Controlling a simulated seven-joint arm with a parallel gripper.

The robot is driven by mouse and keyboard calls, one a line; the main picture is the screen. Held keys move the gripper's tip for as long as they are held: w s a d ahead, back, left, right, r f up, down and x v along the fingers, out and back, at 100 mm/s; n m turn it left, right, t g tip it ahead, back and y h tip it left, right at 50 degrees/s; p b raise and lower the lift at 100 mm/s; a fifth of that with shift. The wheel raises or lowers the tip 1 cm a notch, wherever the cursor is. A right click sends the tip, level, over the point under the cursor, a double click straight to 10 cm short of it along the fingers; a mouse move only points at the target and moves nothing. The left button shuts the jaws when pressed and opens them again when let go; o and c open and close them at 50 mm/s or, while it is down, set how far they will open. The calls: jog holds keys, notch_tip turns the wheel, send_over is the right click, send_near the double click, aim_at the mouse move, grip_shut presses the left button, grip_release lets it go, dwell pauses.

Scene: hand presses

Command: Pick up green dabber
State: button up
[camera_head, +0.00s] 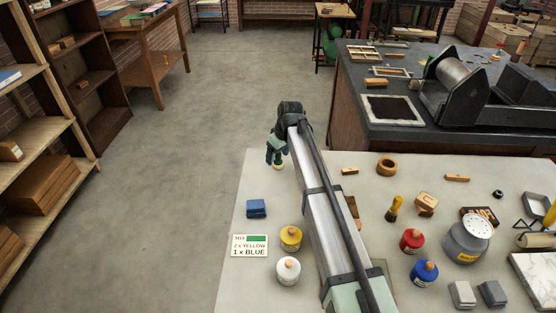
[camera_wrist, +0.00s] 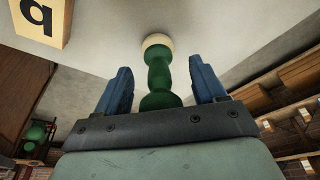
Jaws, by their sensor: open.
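The green dabber (camera_wrist: 159,75) has a turned green handle and a pale round pad at its far end. In the wrist view it lies between the two blue fingers of my gripper (camera_wrist: 160,66), with gaps visible on both sides. The gripper is open. In the head view, my gripper (camera_head: 276,152) is at the far left edge of the pale table, and the dabber's pale end (camera_head: 278,167) shows just below it. The arm hides part of the table.
A letter block (camera_wrist: 42,20) sits near the dabber in the wrist view. In the head view, a blue block (camera_head: 256,208), a mix card (camera_head: 249,246), a yellow jar (camera_head: 290,238) and a white jar (camera_head: 288,270) stand nearer. Open floor lies left of the table.

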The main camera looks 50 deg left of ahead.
jog(key=shift+f, duration=0.15)
jog(key=c, duration=1.1)
